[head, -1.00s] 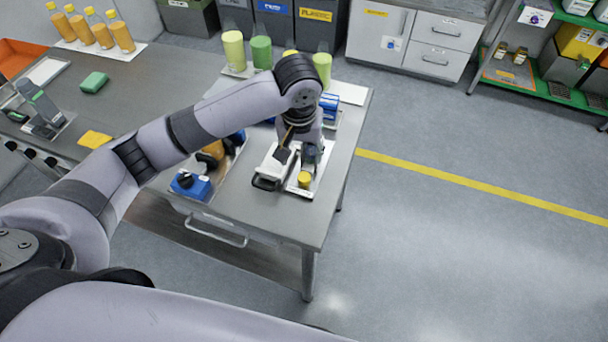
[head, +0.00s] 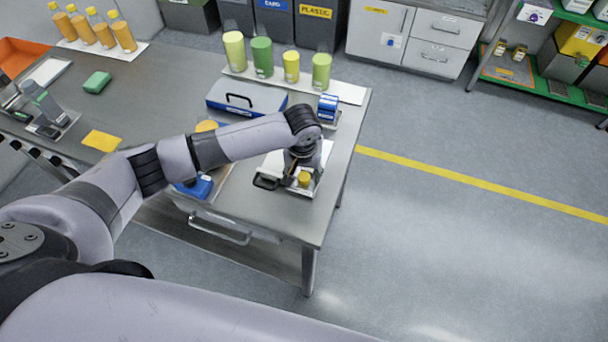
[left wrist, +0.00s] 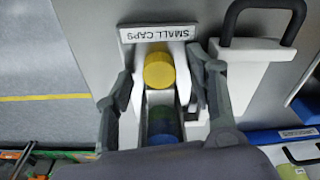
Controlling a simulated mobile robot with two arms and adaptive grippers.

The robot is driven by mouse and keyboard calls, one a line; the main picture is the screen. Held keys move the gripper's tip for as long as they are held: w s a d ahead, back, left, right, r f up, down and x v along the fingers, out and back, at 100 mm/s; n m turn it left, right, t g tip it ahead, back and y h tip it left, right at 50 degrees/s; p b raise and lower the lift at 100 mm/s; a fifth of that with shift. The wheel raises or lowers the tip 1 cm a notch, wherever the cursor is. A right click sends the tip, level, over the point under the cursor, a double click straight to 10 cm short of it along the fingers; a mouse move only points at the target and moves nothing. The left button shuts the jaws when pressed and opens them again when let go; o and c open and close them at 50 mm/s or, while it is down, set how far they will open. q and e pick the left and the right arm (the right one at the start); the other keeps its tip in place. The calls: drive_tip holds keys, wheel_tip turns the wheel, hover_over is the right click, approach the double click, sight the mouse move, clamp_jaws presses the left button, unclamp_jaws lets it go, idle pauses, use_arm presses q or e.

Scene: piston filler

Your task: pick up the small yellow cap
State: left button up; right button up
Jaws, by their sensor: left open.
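The small yellow cap (head: 304,179) sits at the near end of a narrow tray near the table's right side. In the left wrist view the yellow cap (left wrist: 159,71) lies in a white channel behind a "SMALL CAPS" label (left wrist: 158,33). A green cap (left wrist: 163,121) is behind it in the same channel, with something blue partly hidden beyond. My left gripper (left wrist: 160,72) is open, with one finger on each side of the channel, apart from the cap. In the head view my left wrist covers the rest of the tray. My right gripper is not in view.
A white holder with a black handle (head: 265,182) stands just left of the cap tray. A blue-and-grey case (head: 245,98) and a blue box (head: 328,107) stand behind. Several coloured cylinders line the back edge. Open floor lies right of the table.

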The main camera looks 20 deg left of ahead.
use_arm(q)
drive_tip(key=shift+c, duration=0.5)
drive_tip(key=c, duration=0.7)
drive_tip(key=shift+r, duration=0.1)
